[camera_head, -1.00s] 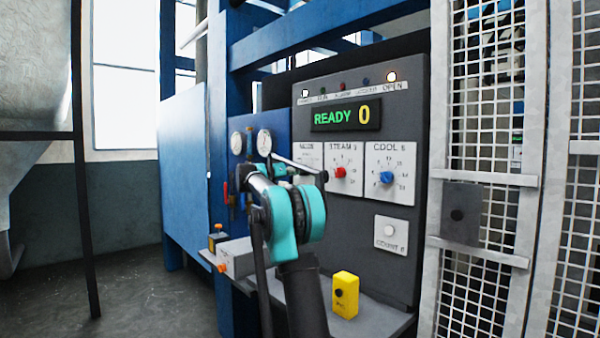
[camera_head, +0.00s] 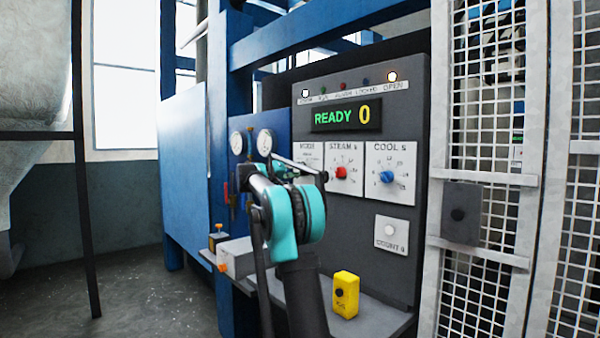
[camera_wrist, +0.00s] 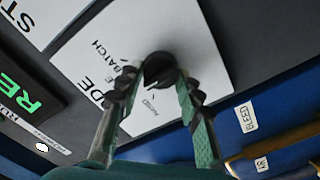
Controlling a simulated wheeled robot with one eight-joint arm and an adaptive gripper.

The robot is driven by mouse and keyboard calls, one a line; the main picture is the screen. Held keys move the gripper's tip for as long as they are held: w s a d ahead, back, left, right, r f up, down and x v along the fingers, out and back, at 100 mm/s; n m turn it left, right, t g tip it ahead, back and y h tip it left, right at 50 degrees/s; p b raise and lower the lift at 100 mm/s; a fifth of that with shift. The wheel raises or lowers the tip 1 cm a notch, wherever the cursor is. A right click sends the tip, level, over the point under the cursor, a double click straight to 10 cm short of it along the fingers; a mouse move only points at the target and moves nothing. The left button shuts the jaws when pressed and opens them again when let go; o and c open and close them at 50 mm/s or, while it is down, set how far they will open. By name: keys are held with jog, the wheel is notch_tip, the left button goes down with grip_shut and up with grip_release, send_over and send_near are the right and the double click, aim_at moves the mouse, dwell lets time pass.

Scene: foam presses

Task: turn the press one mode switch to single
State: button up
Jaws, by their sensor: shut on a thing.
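The mode switch (camera_wrist: 160,70) is a round black knob on a white plate (camera_wrist: 205,40) in the wrist view. The plate's lettering is partly covered; "BATCH" can be read beside the knob. My gripper (camera_wrist: 158,82) has its two green and black fingers on either side of the knob, closed on it. In the head view the white mode plate (camera_head: 308,150) shows at the left of the control panel, and my arm hides the knob and fingers. Which setting the knob points to I cannot tell.
The grey panel (camera_head: 400,265) also holds the steam dial (camera_head: 341,172), the cool dial (camera_head: 386,176) and a READY 0 display (camera_head: 346,115). Gauges (camera_head: 265,142) stand left of it. A yellow box (camera_head: 345,294) sits on the ledge below. Mesh guarding (camera_head: 490,120) is at the right.

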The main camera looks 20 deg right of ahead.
jog(key=o, duration=1.2)
jog(key=shift+c, duration=0.2)
jog(key=v, duration=1.2)
